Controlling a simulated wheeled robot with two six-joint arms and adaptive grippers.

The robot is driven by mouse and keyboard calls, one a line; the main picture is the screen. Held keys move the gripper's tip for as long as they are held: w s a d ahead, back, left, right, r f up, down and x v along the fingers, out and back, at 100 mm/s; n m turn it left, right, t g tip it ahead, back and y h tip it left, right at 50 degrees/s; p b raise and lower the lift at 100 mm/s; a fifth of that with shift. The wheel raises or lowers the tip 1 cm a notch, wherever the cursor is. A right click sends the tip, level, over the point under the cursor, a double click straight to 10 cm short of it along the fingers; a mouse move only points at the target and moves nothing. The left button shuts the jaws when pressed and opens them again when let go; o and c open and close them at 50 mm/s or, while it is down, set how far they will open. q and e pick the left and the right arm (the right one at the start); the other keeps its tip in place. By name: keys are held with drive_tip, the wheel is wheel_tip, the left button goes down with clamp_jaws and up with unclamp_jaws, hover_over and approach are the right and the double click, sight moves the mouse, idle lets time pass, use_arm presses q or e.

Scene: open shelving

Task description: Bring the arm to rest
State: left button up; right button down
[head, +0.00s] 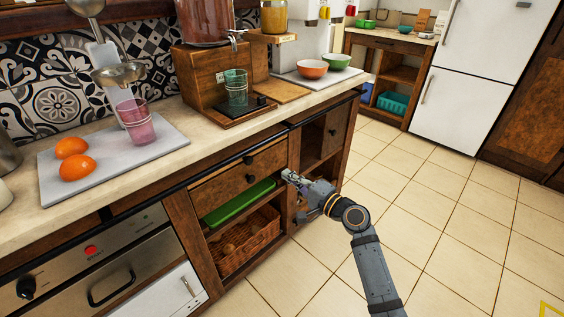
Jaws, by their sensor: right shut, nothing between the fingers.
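My right arm comes in from the bottom right over the tiled floor. Its gripper (289,177) is shut and empty. It is in front of the wooden counter cabinet, close to the right end of a drawer front (240,177); I cannot tell whether it touches the cabinet. The drawer has a dark round knob and looks shut. My left gripper is not in view.
A wicker basket (250,243) and a green tray (240,201) sit in the open shelf below the drawer. The counter (190,118) holds oranges (77,168), a pink glass (136,122) and bowls (312,69). The floor (450,215) at right is clear.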

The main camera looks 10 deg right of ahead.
drive_tip(key=s+d+f+n+g+h, duration=0.3)
drive_tip(key=s+f+n+g+h, duration=0.15)
drive_tip(key=s+f, duration=0.8)
drive_tip(key=s+d+f+n+g+h, duration=0.4)
drive_tip(key=s+f, duration=0.6)
drive_tip(key=f, duration=0.6)
drive_tip(key=s+d+f+n+g+h+p, duration=0.1)
drive_tip(key=s+d+f+g+p, duration=0.2)
drive_tip(key=s+p, duration=0.45)
drive_tip(key=s+d+f+n+g+h+p, duration=0.2)
drive_tip(key=s+d+f+p, duration=0.3)
drive_tip(key=s, duration=0.3)
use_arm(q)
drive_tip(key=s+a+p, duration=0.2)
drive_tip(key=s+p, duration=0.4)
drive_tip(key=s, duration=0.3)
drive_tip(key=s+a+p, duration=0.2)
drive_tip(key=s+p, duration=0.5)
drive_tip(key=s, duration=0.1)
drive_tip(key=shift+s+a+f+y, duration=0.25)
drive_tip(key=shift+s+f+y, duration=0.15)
use_arm(e)
drive_tip(key=s+d+r, duration=0.1)
drive_tip(key=s+r, duration=0.1)
drive_tip(key=s, duration=1.1)
drive_tip(key=shift+s+d, duration=0.3)
drive_tip(key=shift+d, duration=0.05)
